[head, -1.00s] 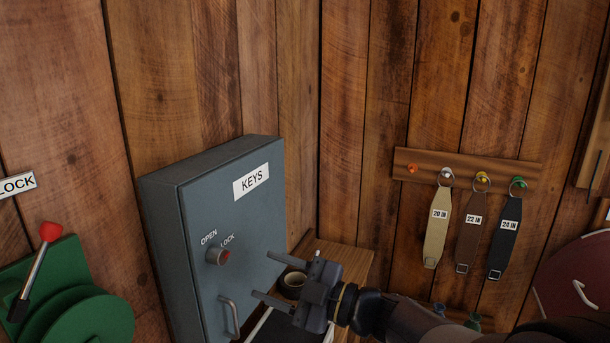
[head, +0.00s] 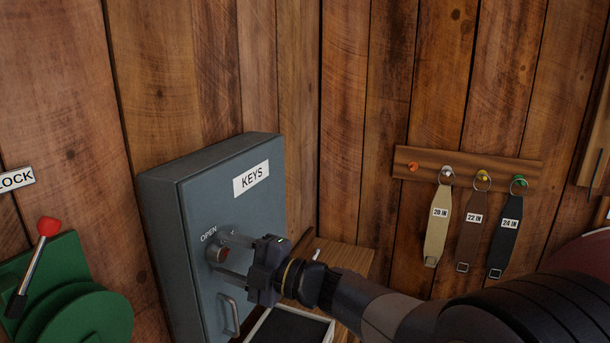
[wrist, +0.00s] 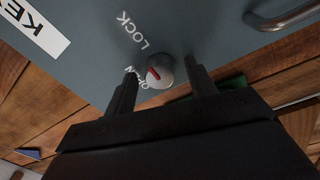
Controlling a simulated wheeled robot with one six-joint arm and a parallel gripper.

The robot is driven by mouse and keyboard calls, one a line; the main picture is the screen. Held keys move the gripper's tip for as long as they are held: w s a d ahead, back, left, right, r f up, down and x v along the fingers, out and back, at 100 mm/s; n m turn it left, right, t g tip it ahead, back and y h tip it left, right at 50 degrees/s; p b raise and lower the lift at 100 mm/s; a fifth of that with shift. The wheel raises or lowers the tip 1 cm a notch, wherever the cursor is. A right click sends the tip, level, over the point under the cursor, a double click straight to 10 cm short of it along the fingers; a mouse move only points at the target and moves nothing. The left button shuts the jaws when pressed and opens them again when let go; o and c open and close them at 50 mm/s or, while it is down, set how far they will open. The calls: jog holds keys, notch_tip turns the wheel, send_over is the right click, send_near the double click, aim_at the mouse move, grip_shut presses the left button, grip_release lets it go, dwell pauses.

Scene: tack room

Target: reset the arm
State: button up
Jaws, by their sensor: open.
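My gripper (head: 232,254) is open in front of the grey key cabinet (head: 258,212), with its two fingers pointing at the cabinet door. The round knob (head: 214,254) with a red mark sits between the fingertips in the head view, partly hidden by them. In the wrist view the knob (wrist: 159,71) shows between the two fingers (wrist: 160,84), with LOCK and OPEN lettering around it. The fingers stand apart on either side of the knob; I cannot tell whether either touches it. The cabinet door is shut.
The door handle (head: 229,315) is just below my gripper. A dark tray (head: 290,326) lies on the wooden surface (head: 345,258) below. Three strap tags (head: 473,228) hang from a peg rail (head: 408,163) at right. A green lever unit (head: 85,318) is at left.

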jog(key=n+b, duration=0.1)
jog(key=n, duration=0.5)
jog(key=shift+w+g, duration=0.1)
jog(key=shift+g, duration=0.2)
jog(key=n, duration=0.6)
jog(key=shift+r+n+g+h, duration=0.2)
jog(key=shift+n+g+h, duration=0.1)
jog(key=shift+n, duration=0.1)
